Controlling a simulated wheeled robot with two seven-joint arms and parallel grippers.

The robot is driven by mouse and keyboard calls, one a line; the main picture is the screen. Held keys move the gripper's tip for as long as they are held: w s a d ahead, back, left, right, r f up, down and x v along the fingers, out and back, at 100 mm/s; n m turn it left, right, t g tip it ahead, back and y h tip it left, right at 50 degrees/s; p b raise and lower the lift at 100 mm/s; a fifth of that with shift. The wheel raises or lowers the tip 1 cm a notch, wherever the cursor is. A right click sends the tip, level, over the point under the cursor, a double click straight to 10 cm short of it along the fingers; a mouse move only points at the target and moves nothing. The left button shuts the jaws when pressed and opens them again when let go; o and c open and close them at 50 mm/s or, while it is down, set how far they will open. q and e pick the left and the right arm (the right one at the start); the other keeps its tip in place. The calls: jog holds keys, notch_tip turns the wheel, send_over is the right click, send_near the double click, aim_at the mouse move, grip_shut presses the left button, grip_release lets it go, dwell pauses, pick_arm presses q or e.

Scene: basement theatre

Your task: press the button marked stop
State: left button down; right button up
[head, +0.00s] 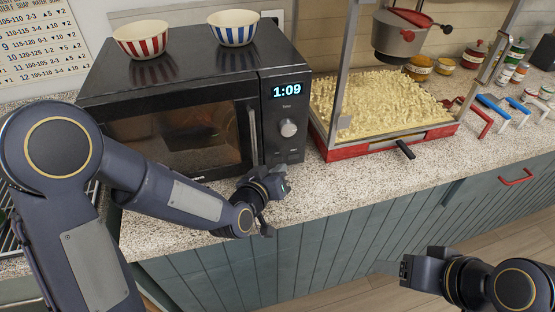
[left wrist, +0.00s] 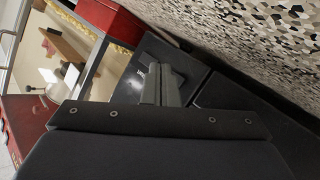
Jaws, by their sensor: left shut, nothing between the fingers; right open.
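A black microwave (head: 182,130) stands on the counter with its clock lit at 1:09. Its control panel (head: 276,112) has a round silver knob below the display. Small marks show below the knob, but I cannot read a stop label; the lowest part of the panel is partly behind my left gripper. My left gripper (head: 279,182) is shut and empty, low in front of the panel. In the left wrist view its closed fingers (left wrist: 165,72) lie against a dark surface; I cannot tell if they touch it. My right gripper (head: 405,268) is open and empty, away from the counter front.
A red-striped bowl (head: 142,42) and a blue-striped bowl (head: 233,30) sit on the microwave. A popcorn machine (head: 385,148) with a red base stands close to its right. Jars and coloured scoops are further right. The speckled counter (head: 330,185) is clear in front.

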pick_arm(q)
jog(key=shift+w, duration=0.1)
dwell(0.4)
jog(key=shift+w+a+b, duration=0.1)
jog(key=shift+w+b, duration=0.2)
jog(key=shift+b, duration=0.05)
jog(key=shift+w+a, duration=0.15)
jog(key=shift+w, duration=0.15)
dwell(0.5)
jog(key=shift+s, duration=0.1)
jog(key=shift+s+d+b, duration=0.25)
jog(key=shift+s+b, duration=0.25)
jog(key=shift+s, duration=0.15)
jog(key=shift+s+d, duration=0.2)
jog(key=shift+s, duration=0.3)
jog(key=shift+s+d+b, duration=0.2)
jog(key=shift+s+d, duration=0.1)
jog(key=shift+s, duration=0.65)
jog(key=shift+s+d+b, duration=0.15)
jog(key=shift+s+d, duration=0.15)
jog(key=shift+s, duration=0.6)
